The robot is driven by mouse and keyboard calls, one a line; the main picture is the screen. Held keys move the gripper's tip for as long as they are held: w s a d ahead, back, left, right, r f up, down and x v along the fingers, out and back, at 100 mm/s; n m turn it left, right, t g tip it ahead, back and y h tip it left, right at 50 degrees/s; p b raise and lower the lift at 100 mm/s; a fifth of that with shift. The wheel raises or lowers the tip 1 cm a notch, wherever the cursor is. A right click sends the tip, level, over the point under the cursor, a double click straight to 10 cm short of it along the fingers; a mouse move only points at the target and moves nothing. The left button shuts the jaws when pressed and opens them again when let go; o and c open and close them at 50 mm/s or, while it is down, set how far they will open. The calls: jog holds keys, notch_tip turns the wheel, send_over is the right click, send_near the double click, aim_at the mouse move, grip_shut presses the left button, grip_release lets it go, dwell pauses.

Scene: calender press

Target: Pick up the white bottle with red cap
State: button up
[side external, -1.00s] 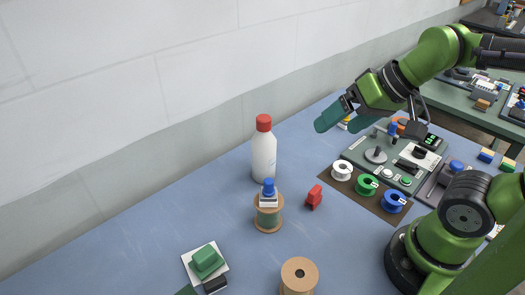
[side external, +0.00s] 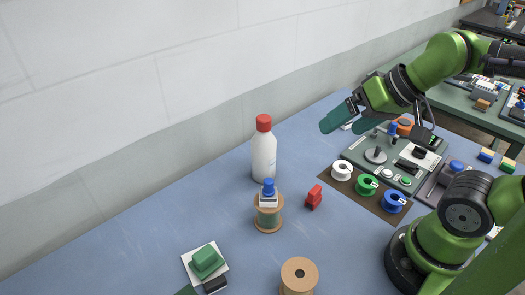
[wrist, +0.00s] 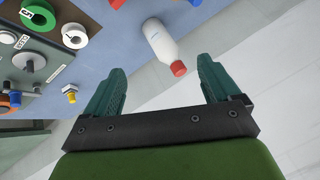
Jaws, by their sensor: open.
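The white bottle (side external: 263,157) with its red cap (side external: 264,122) stands upright on the blue table near the wall. My gripper (side external: 333,123) is to the right of the bottle in the side view, apart from it, above the table. In the wrist view my gripper (wrist: 163,82) has its two teal fingers spread wide with nothing held. The white bottle (wrist: 158,40) shows beyond the fingertips there, with the red cap (wrist: 178,68) toward the gap between them.
A spool (side external: 268,220) topped by a blue-knobbed piece stands just in front of the bottle. A red clip (side external: 314,197) lies nearby. White, green and blue spools (side external: 367,185) sit on a brown mat beside a control panel (side external: 385,153). The wall runs close behind the bottle.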

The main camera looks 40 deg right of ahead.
jog(key=shift+c, duration=1.4)
jog(key=n+g, duration=0.2)
jog(key=n, duration=0.7)
send_near(265, 118)
jog(key=x, duration=0.7)
jog(key=shift+w+a+f, duration=0.1)
jog(key=shift+w+f, duration=0.05)
jog(key=shift+w, duration=0.1)
jog(key=shift+x, duration=2.6)
jog(key=shift+s, duration=0.1)
grip_shut()
